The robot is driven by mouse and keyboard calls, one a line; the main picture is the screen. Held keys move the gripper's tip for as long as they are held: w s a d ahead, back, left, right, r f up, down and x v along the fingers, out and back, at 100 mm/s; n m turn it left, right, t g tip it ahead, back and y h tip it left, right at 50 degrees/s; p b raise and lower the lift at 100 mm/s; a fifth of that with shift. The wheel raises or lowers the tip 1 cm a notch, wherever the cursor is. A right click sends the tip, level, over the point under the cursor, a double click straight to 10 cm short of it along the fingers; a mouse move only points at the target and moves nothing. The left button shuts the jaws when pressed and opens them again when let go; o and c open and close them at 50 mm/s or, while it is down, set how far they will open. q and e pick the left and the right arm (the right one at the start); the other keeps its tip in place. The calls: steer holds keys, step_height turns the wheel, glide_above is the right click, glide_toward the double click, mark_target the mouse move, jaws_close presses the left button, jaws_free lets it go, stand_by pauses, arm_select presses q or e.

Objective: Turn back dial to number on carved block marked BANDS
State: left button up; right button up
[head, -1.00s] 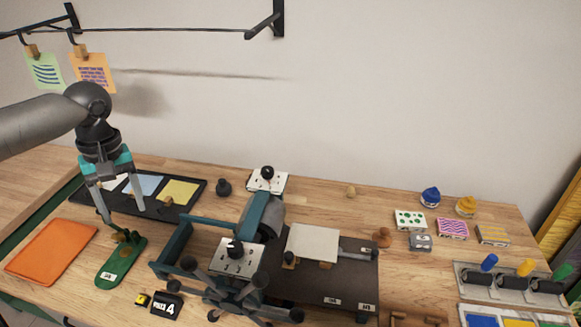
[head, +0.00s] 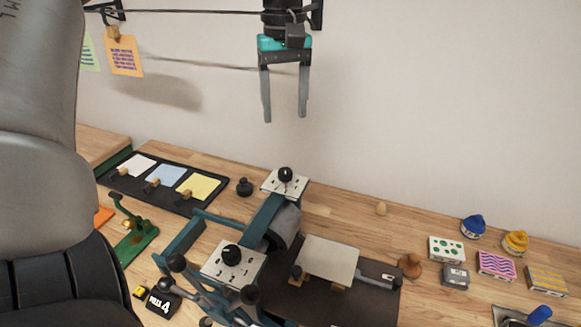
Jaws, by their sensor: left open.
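The back dial (head: 285,174) is a black knob with a small red mark on a white plate (head: 270,187), at the far end of the teal press. A second black knob, the front dial (head: 231,252), sits on a nearer plate. Several patterned blocks stand at the right: green dots (head: 446,250), pink waves (head: 496,265) and yellow stripes (head: 546,280). I cannot read the word BANDS or a number on any of them. My left gripper (head: 285,117) is open and empty, pointing down above the back dial, apart from it. My right gripper is out of view.
The press bed (head: 350,296) holds a pale plate (head: 328,258). Blue (head: 473,227) and yellow (head: 515,243) ink pots stand at the right. A black tray (head: 127,181) with colored sheets lies at the left.

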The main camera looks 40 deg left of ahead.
mark_target(285, 170)
arm_select(q)
step_height(285, 170, down, 14)
steer(key=shift+r+b, duration=0.1)
steer(key=shift+b, duration=0.2)
jaws_close()
stand_by(0.6)
